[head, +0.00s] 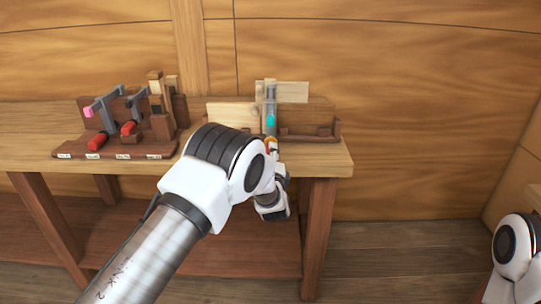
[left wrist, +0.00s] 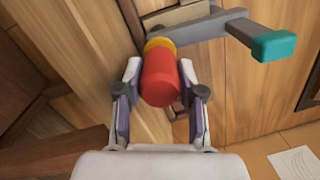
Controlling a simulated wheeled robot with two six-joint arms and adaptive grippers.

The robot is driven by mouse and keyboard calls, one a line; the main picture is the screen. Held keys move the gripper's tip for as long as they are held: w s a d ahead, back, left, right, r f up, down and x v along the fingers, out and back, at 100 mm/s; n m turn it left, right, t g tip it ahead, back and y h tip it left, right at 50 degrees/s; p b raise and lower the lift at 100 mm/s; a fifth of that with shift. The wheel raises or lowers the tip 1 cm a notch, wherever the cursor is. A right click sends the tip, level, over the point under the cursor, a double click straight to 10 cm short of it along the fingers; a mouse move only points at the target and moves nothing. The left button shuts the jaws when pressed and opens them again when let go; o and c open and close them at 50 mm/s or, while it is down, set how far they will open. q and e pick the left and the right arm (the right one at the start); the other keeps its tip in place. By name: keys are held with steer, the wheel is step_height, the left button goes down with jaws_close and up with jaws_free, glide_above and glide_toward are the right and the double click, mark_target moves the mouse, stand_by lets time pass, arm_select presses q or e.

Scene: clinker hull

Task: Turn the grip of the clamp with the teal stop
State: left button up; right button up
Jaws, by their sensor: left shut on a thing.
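The clamp with the teal stop (head: 270,121) stands at the right end of the bench, on a wooden fixture. Its grey bar (left wrist: 190,30) ends in the teal stop (left wrist: 274,45) at the right in the left wrist view. Its red grip (left wrist: 160,80), with a yellow-orange collar (left wrist: 159,44), lies between the fingers of my left gripper (left wrist: 161,88), which is shut on it. In the head view only a bit of the collar (head: 270,141) shows; my left arm hides most of the grip and the fingers. My right gripper is out of view.
A brown rack (head: 120,151) with other red-gripped clamps, one with a pink stop (head: 88,112), stands on the left of the bench (head: 335,167). A wooden wall rises close behind the bench. Floor to the right of the bench is clear.

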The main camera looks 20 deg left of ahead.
arm_select(q)
steer(key=shift+f, duration=0.3)
steer(key=o, duration=1)
steer(key=shift+o, duration=0.7)
steer(key=shift+s+r, duration=0.1)
steer(key=shift+s, duration=0.05)
steer(key=v, duration=0.8)
steer(key=shift+r, duration=0.1)
